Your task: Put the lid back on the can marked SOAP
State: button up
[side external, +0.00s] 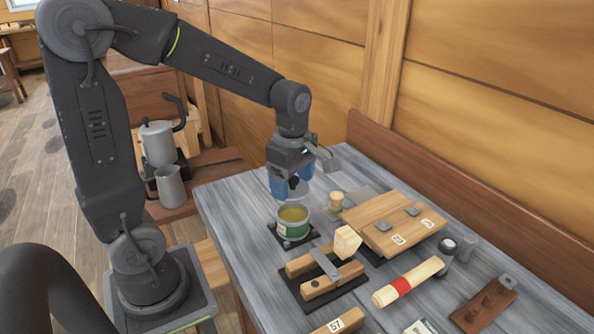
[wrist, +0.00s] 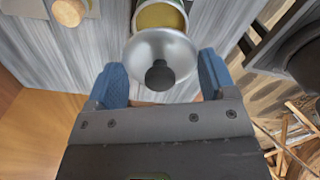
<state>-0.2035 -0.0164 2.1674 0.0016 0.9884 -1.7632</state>
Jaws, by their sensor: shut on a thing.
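My gripper (side external: 290,184) has blue fingers and hangs above the back left of the grey table. In the wrist view it (wrist: 162,82) is shut on a round silver lid (wrist: 150,50) with a black knob. The open can (side external: 293,224) has a green and white label and yellowish contents. It stands upright on a dark square pad, below the gripper and slightly nearer the camera. In the wrist view the can (wrist: 161,16) is just beyond the lid, which overlaps its near rim. The lid is raised clear of the can. I cannot read the can's label.
A small cork-topped jar (side external: 336,202) stands right of the can. A wooden board with metal pieces (side external: 394,222), a wooden clamp-like block (side external: 325,275) and a red-banded roller (side external: 408,281) lie to the right and front. A wooden ledge (side external: 460,205) edges the table's back.

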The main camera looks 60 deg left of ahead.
jog(key=shift+f, duration=2.65)
jog(key=shift+f, duration=0.15)
jog(key=o, duration=0.9)
jog(key=shift+c, duration=0.2)
jog(key=shift+r, duration=3.5)
jog(key=shift+c, duration=0.4)
grip_shut()
